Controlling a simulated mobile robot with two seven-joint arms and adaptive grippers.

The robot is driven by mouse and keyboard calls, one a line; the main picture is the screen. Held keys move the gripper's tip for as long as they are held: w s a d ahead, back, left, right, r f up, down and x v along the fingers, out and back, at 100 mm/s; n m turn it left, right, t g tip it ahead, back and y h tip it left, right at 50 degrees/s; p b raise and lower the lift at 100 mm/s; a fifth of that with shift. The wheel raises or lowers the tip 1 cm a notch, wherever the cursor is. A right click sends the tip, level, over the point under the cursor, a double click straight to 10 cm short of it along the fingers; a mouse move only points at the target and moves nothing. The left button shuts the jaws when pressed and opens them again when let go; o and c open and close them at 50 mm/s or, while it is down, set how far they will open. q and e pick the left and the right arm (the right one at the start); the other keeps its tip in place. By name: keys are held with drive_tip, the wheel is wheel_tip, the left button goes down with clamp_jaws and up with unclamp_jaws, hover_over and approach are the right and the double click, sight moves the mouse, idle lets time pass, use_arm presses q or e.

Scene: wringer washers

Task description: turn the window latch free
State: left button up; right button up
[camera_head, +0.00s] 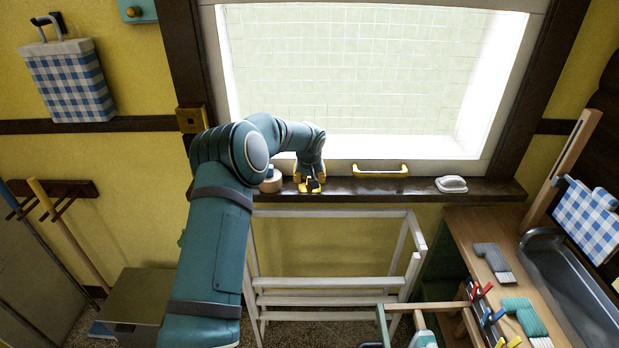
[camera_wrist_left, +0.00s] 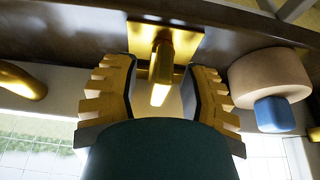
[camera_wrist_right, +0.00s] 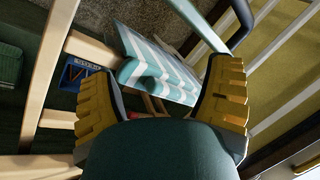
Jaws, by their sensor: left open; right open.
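The window latch (camera_wrist_left: 160,85) is a brass plate with a short lever, set in the dark sill. In the left wrist view the lever stands between the two yellow ridged fingers of my open left gripper (camera_wrist_left: 163,72), with gaps visible at both sides. In the head view my left gripper (camera_head: 310,184) is at the sill, pointing down and largely covering the latch. The window (camera_head: 370,65) has a brass handle (camera_head: 380,170) right of the gripper. My right gripper (camera_wrist_right: 163,85) is open, over a teal-and-white striped cloth (camera_wrist_right: 160,65); it cannot be made out in the head view.
A round tan object (camera_wrist_left: 268,75) with a blue part sits close beside the left gripper. A white soap-like object (camera_head: 451,184) lies on the sill's right. A white rack (camera_head: 330,283) stands below the window. A counter (camera_head: 490,235) with a sink (camera_head: 565,285) is at right.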

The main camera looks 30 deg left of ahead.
use_arm(q)
clamp_jaws()
